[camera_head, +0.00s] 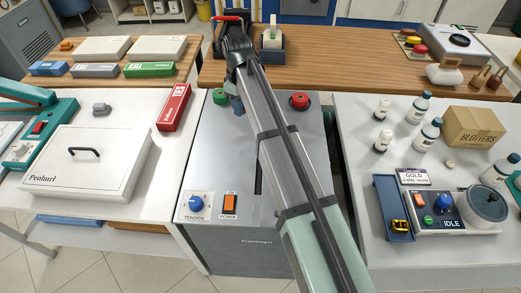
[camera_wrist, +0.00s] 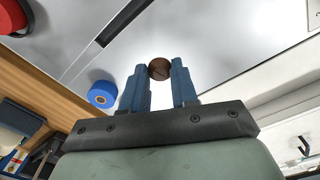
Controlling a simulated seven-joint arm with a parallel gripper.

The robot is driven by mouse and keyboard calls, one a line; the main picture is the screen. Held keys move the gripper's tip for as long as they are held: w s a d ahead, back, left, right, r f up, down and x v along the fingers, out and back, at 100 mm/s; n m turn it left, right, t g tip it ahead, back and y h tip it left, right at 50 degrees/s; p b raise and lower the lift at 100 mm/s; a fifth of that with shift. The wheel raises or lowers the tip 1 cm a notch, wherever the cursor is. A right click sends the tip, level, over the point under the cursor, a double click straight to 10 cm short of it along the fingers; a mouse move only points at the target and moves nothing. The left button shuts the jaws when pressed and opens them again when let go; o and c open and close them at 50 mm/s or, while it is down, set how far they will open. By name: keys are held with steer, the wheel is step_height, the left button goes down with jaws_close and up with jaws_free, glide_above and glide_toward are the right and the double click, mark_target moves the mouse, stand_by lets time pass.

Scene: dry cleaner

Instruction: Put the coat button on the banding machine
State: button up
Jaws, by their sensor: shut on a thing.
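The coat button (camera_wrist: 159,69) is a small brown disc in the wrist view. My gripper (camera_wrist: 160,76) has its two blue fingers shut on it, one on each side, at the fingertips. The banding machine (camera_head: 225,145) is the grey cabinet in the middle of the head view, with a tension dial and a power switch at its front. Its silver top (camera_wrist: 215,35) with a dark slot shows beyond the button in the wrist view. The button is held over or near this top; I cannot tell the gap. In the head view my arm hides the button and part of the top.
A white press (camera_head: 88,172) and a red box (camera_head: 174,107) are left. Bottles and a cardboard box (camera_head: 474,127) are right.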

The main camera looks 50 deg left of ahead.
mark_target(244, 136)
steer(key=shift+s+d+f+m, duration=0.1)
steer(key=shift+s+d+m, duration=0.15)
steer(key=shift+d+m, duration=0.2)
steer(key=shift+m, duration=0.95)
steer(key=shift+f+m, duration=0.25)
steer(key=shift+m, duration=0.05)
steer(key=shift+f, duration=4.8)
steer(key=o, duration=1)
steer(key=shift+f, duration=0.1)
step_height(244, 136, up, 12)
steer(key=shift+r, duration=0.15)
